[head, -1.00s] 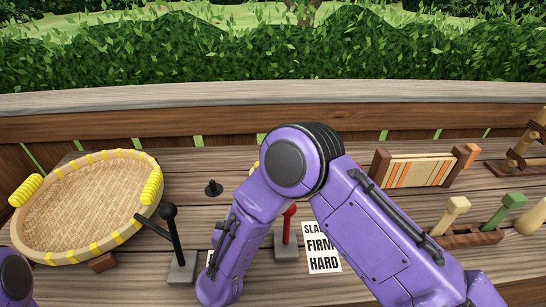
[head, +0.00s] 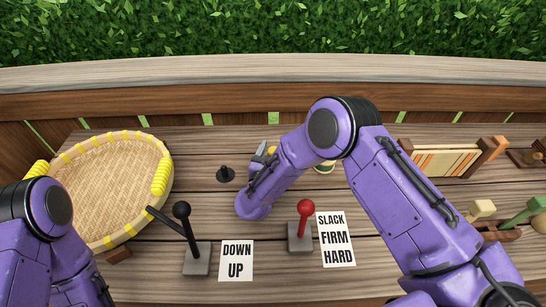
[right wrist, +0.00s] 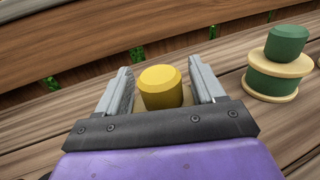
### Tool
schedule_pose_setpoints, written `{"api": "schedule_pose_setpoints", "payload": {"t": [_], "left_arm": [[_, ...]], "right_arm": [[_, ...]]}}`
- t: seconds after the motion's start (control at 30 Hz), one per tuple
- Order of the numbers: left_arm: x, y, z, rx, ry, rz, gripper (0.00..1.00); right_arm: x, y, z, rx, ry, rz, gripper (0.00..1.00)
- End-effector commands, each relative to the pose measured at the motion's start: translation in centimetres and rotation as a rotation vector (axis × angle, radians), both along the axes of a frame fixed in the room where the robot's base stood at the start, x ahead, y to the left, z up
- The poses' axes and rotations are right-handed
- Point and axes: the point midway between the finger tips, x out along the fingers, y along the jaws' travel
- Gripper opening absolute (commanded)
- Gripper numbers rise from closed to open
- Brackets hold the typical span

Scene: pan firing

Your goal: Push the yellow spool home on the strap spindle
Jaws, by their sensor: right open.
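The yellow spool (right wrist: 161,88) stands upright on the planks in the right wrist view. Its yellow top rises above a pale flange. My right gripper (right wrist: 160,70) is open, with one finger on each side of the yellow top and a gap visible at both sides. In the head view my right forearm hides most of the yellow spool (head: 271,151) and of the right gripper (head: 263,152). A short black peg on a round base (head: 225,174) stands to their left; I cannot tell whether it is the strap spindle. My left gripper is out of sight.
A green spool (right wrist: 286,61) stands right of the yellow one. A round basket with yellow binding (head: 105,190) lies at left. A black-knobbed lever (head: 183,212) and a red-knobbed lever (head: 305,206) stand in front, beside label cards. A striped wooden frame (head: 441,161) stands at right.

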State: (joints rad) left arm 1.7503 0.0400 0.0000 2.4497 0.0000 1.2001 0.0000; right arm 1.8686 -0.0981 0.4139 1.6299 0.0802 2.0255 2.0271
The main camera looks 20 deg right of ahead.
Motion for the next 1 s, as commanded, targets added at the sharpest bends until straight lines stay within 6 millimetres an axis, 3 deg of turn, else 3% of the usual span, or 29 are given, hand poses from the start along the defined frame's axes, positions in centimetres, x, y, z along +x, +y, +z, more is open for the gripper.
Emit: {"api": "schedule_pose_setpoints", "payload": {"t": [0.23, 0.4, 0.43, 0.77, 0.87, 1.0], "left_arm": [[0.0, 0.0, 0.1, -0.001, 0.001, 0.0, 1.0], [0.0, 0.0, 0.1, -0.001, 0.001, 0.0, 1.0], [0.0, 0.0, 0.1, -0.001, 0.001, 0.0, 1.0], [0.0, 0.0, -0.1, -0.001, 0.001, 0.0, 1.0], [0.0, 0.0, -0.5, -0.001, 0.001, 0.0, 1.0], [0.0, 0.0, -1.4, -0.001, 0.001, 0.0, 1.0]], "right_arm": [[0.3, -0.2, -0.1, 0.0, 0.0, 0.001, 0.68], [0.3, -0.2, -0.1, 0.0, 0.0, 0.001, 0.13], [0.3, -0.2, -0.1, 0.0, 0.0, 0.001, 0.1], [0.3, -0.2, 0.5, 0.001, -0.002, 0.001, 0.09], [0.4, -0.2, 1.8, 0.002, -0.004, 0.001, 0.09], [0.3, -0.2, 5.1, 0.004, -0.006, 0.001, 0.09]]}}
